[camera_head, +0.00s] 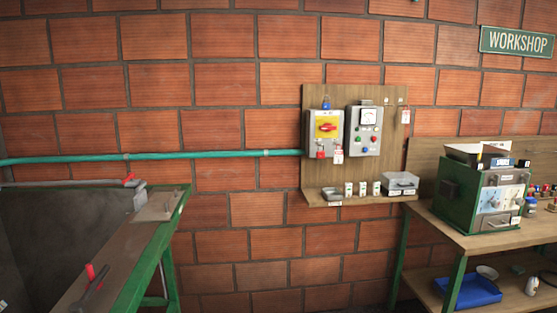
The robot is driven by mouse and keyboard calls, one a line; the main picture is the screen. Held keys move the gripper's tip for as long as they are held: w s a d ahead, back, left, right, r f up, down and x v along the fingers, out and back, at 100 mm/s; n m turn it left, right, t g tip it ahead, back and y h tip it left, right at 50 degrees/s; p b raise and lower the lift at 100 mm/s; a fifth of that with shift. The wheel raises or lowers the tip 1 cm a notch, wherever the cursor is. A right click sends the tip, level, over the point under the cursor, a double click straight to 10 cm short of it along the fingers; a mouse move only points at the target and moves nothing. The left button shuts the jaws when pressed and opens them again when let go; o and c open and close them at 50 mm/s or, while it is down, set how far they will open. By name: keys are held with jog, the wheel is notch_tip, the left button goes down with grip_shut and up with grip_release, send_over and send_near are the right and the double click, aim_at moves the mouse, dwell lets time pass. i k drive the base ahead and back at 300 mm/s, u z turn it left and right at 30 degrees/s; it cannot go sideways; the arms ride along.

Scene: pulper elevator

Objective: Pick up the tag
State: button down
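A small white and red tag (405,116) hangs from a hook at the upper right of the wooden wall board (315,100). A second white tag (338,156) hangs under the grey switch box (312,133) with the yellow plate and red rotary handle. A red padlock-like piece (320,154) is beside this second tag. The writing on both tags is too small to read. My gripper is not in view.
The board's shelf holds several small items and a clear-lidded box (400,184). A control box (364,131) is beside the switch box. A green-framed basin (165,215) stands left; a workbench (460,238) with a green machine (452,195) stands right.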

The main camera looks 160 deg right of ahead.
aim_at(339, 154)
jog(key=u, duration=0.25)
jog(key=i, duration=0.25)
jog(key=z, duration=5.95)
jog(key=i, duration=1)
jog(key=u, duration=0.5)
jog(key=k, duration=0.65)
jog(key=z, duration=0.15)
jog(key=i, duration=0.7)
jog(key=z, duration=0.7)
